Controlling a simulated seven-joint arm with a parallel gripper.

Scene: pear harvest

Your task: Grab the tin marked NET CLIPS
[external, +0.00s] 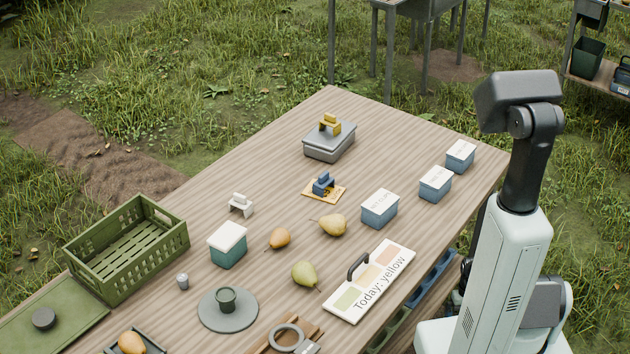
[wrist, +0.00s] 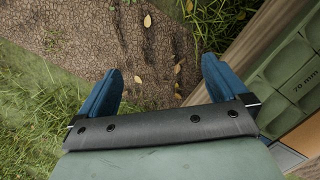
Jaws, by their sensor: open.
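Three blue tins with white lids stand on the table in the external view: a near one (external: 380,209), a middle one (external: 435,184) and a far one (external: 460,156) by the right edge. A teal tin (external: 228,246) with a cream lid stands further left. The lid lettering is too small to read, so I cannot tell which is marked NET CLIPS. My gripper (wrist: 160,75) shows in the wrist view, its blue fingers wide apart and empty above bare soil beside the table. No tin is in that view. In the external view my gripper is not seen.
A green crate (external: 108,273) stands at the left. A sign (external: 362,304) reading "Today: yellow", several pears, a grey scale (external: 328,148) and a round grey plate (external: 245,318) share the table (external: 270,150). A green panel marked 70 mm (wrist: 290,75) shows in the wrist view.

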